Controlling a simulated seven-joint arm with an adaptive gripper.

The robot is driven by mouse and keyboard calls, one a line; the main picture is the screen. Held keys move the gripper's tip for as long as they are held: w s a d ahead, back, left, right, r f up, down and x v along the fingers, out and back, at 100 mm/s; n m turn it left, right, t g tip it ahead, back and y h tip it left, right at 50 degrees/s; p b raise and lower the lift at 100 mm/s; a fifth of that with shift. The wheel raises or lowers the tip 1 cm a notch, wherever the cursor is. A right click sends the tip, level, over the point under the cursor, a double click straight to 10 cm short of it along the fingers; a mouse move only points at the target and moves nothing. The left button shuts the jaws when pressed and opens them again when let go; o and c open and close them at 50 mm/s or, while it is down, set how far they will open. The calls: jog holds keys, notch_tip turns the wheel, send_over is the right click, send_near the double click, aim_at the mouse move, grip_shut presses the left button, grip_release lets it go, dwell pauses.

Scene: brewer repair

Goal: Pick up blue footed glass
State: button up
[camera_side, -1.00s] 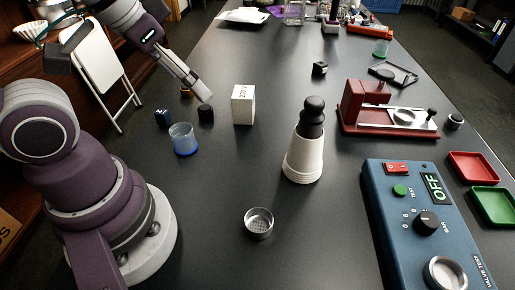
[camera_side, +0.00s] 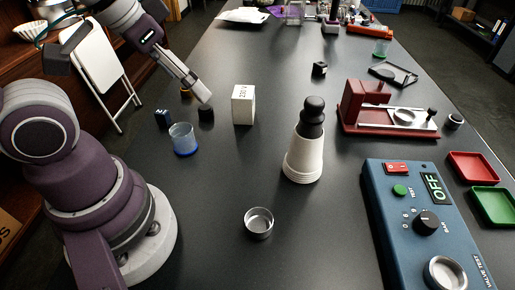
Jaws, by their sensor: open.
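The blue footed glass (camera_side: 183,139) is a clear cup with a blue base. It stands upright on the dark table at the left, close to the table's left edge. My gripper (camera_side: 207,99) is above the table, up and to the right of the glass in the picture. It points down and to the right, and is apart from the glass. Its jaws are open with nothing seen between them; the fingers are partly overlapped in this view. A small black knob-like piece (camera_side: 206,114) shows just below the fingertips.
A white box (camera_side: 243,105) stands right of my gripper. A small dark blue block (camera_side: 162,118) sits behind the glass. A white and black cone-shaped piece (camera_side: 303,158), a metal cup (camera_side: 259,223), a red press (camera_side: 365,113) and a blue tester (camera_side: 400,215) stand further right.

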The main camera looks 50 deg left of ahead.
jog(key=shift+o, duration=0.2)
jog(key=n+g, duration=0.5)
jog(key=n, duration=0.9)
send_over(184, 140)
jog(key=w+a, duration=0.1)
notch_tip(184, 140, down, 10)
jog(key=shift+n+g, duration=0.3)
jog(key=shift+n, duration=0.3)
jog(key=f, duration=0.3)
jog(key=a+f, duration=0.1)
jog(key=f, duration=0.7)
jog(key=shift+s+a, duration=0.15)
jog(key=c, duration=1.3)
